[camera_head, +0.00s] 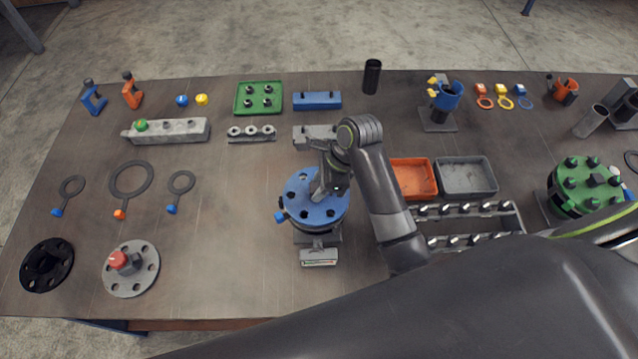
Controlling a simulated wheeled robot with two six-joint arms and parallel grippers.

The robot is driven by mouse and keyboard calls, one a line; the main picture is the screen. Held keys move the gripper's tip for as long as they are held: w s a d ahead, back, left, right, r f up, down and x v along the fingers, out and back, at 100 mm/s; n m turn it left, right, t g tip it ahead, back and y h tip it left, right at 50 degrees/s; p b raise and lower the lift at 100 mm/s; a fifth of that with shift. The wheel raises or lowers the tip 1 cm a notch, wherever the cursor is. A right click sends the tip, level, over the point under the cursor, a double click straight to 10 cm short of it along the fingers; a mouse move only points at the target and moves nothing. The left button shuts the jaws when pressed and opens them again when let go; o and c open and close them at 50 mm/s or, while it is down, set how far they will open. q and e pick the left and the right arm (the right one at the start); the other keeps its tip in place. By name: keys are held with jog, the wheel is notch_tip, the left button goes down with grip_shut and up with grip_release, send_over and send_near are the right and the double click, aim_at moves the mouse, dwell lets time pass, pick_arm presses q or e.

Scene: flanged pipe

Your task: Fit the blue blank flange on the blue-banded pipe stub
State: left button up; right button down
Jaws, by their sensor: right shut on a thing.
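The blue blank flange (307,211) is a round blue disc with bolt holes around its rim, at the middle of the table. My right gripper (330,186) comes down over its centre and is shut on it; the grip point is partly hidden by the gripper. The disc lies over a dark round flange on a stand (318,257) with a label at its front. The pipe stub and any blue band are hidden under the disc. A blue tab (281,217) sticks out at the disc's left edge. I cannot tell whether disc and stub touch. My left gripper is not in view.
Ring gaskets (132,178) with coloured tabs lie at the left. A grey flange with red cap (131,268) and a black flange (47,265) lie front left. Orange (413,178) and grey (467,175) bins and a bolt rack (465,208) stand right of the stand.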

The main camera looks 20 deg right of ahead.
jog(key=shift+f, duration=0.4)
dwell(0.5)
jog(key=c, duration=1)
grip_release()
